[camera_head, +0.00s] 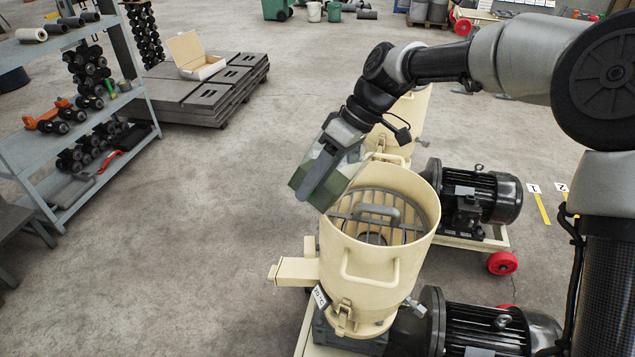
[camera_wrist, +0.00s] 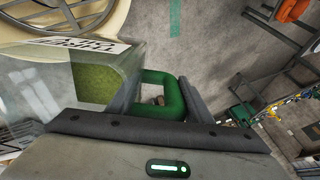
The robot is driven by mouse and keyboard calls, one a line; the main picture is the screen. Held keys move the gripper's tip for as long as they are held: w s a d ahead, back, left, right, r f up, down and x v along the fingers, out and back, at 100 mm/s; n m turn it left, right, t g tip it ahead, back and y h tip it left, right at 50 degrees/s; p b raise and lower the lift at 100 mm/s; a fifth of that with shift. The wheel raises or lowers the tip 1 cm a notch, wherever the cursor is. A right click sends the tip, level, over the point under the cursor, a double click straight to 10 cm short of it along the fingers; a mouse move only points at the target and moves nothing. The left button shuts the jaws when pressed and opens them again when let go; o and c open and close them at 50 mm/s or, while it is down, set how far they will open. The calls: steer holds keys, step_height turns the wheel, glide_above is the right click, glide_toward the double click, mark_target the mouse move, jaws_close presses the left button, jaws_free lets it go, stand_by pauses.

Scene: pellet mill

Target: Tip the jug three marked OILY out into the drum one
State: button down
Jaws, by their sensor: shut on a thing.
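My gripper (camera_head: 340,138) is shut on the green handle (camera_wrist: 172,88) of a clear jug (camera_head: 314,168). The jug holds green stuff, which also shows in the wrist view (camera_wrist: 93,80). The jug is tilted and hangs over the far left rim of the near cream drum (camera_head: 400,270). A white label (camera_wrist: 75,45) shows in the wrist view at an angle; I cannot read it fully. The drum is open at the top, with a grey grate and handle (camera_head: 378,212) inside. Its small tag (camera_head: 320,296) is too small to read. I see no stream falling.
A second cream drum (camera_head: 405,112) stands behind, partly hidden by my arm. Black motors (camera_head: 480,195) sit to the right of the drums. A shelf of dumbbell-like parts (camera_head: 85,110) stands at the left. The floor between is clear.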

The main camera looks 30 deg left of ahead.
mark_target(367, 160)
steer(key=y, duration=0.1)
steer(key=r+g+y, duration=0.1)
steer(key=r+g, duration=0.1)
steer(key=shift+w+d+y, duration=0.3)
steer(key=shift+w+y, duration=0.1)
steer(key=w+d+g+y+b, duration=0.1)
steer(key=d+g+y+b, duration=0.1)
steer(key=g, duration=0.1)
steer(key=shift+w+r+y, duration=0.1)
steer(key=shift+w+y, duration=0.25)
steer(key=shift+y, duration=0.05)
steer(key=shift+w+d+f+g+y+b, duration=0.2)
steer(key=shift+w+d+g+y+b, duration=0.35)
steer(key=shift+b, duration=0.1)
steer(key=shift+w+d+f+g+y+b, duration=0.15)
steer(key=shift+w+d+g+y+b, duration=0.35)
steer(key=shift+d+y+b, duration=0.1)
steer(key=shift+w+d+r+g+y+b, duration=0.45)
steer(key=shift+w+d+g+y+b, duration=0.1)
steer(key=shift+w+d+y, duration=0.15)
steer(key=shift+w+d+r+g+y+b, duration=0.4)
steer(key=shift+w+d+g+y+b, duration=0.15)
steer(key=shift+d, duration=0.2)
steer(key=w+d+r+g+y+b, duration=0.1)
steer(key=w+d+g+y+b, duration=0.3)
steer(key=w+d, duration=0.1)
steer(key=shift+w+d+r+b, duration=0.15)
steer(key=shift+w+d+b, duration=0.2)
steer(key=shift+d, duration=0.3)
